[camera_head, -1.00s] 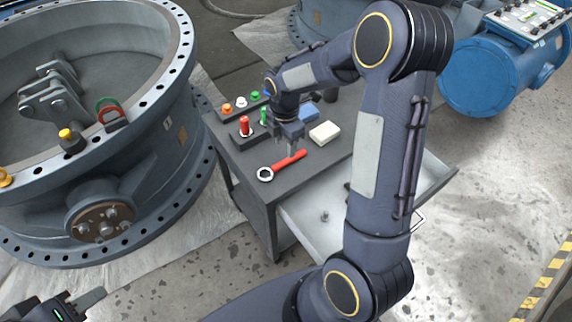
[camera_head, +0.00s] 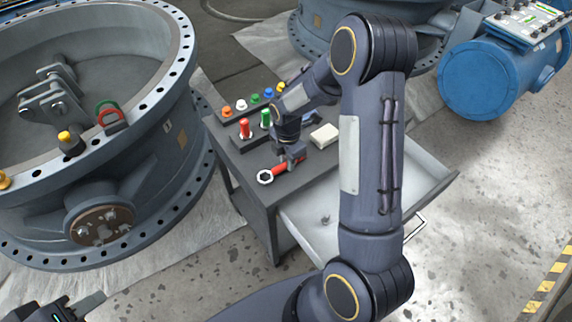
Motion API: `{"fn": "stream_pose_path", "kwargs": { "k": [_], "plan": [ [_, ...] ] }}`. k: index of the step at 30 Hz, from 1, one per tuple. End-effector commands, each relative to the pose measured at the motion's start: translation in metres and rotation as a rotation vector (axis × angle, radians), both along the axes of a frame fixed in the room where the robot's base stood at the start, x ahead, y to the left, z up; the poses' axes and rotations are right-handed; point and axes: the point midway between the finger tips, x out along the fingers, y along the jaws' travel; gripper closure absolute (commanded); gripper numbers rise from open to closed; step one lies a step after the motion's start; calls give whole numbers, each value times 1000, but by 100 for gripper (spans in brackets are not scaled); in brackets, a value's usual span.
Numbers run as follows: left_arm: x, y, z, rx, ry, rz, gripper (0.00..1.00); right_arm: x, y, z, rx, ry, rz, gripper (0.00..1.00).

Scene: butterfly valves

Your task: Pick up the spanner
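The spanner (camera_head: 278,170) has a red handle and a pale metal ring end. It lies on the dark top of the cart (camera_head: 234,172), near its front left edge, ring end toward the lower left. My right gripper (camera_head: 289,163) is down at the spanner's handle and covers part of it. Its fingertips are mostly hidden, so I cannot tell whether they are shut on the handle. My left gripper (camera_head: 82,306) is at the bottom left corner, far from the spanner, and partly cut off by the frame.
A red plug (camera_head: 245,128), a green plug (camera_head: 265,118) and a row of coloured knobs stand behind the spanner. A whitish block (camera_head: 324,135) lies to the right. An open drawer (camera_head: 310,228) juts out below. A large valve (camera_head: 150,150) stands left.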

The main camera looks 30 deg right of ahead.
Motion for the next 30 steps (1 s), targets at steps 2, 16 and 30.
{"fn": "stream_pose_path", "kwargs": {
  "k": [2,16,30],
  "plan": [
    [0,0,0,0,0,0,64,0,0,0,0,0,0,89],
    [0,0,1,0,0,0,64,1,0,3,0,-2,0,100],
    [0,0,9,0,0,0,64,-15,31,74,2,-7,6,100]
  ]
}}
